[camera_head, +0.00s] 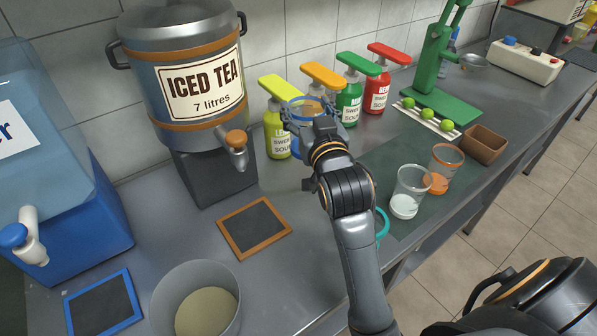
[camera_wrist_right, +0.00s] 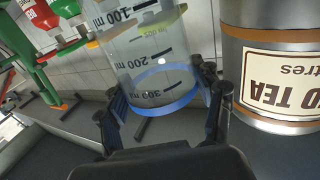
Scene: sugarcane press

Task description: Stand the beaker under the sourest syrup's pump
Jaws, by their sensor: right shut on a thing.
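My right gripper (camera_head: 308,112) is shut on the clear beaker (camera_wrist_right: 150,55), which has a blue rim and millilitre marks. The beaker (camera_head: 297,150) is partly hidden behind the gripper in the head view. The gripper holds it in front of the row of syrup pumps, near the yellow one (camera_head: 277,135) and the orange one (camera_head: 323,75). The orange one's bottle is mostly hidden. The green pump bottle (camera_head: 349,103) and the red pump bottle (camera_head: 377,92) stand to the right. The labels show sweet and sour lines, but their ratings are too small to read. My left gripper is out of view.
The iced tea dispenser (camera_head: 185,60) stands left of the pumps. A framed slate coaster (camera_head: 254,228) lies before it. A green press (camera_head: 436,70), green fruits (camera_head: 427,114), a brown box (camera_head: 484,144) and two cups (camera_head: 408,192) (camera_head: 442,168) are to the right. A pot (camera_head: 235,318) stands at front left.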

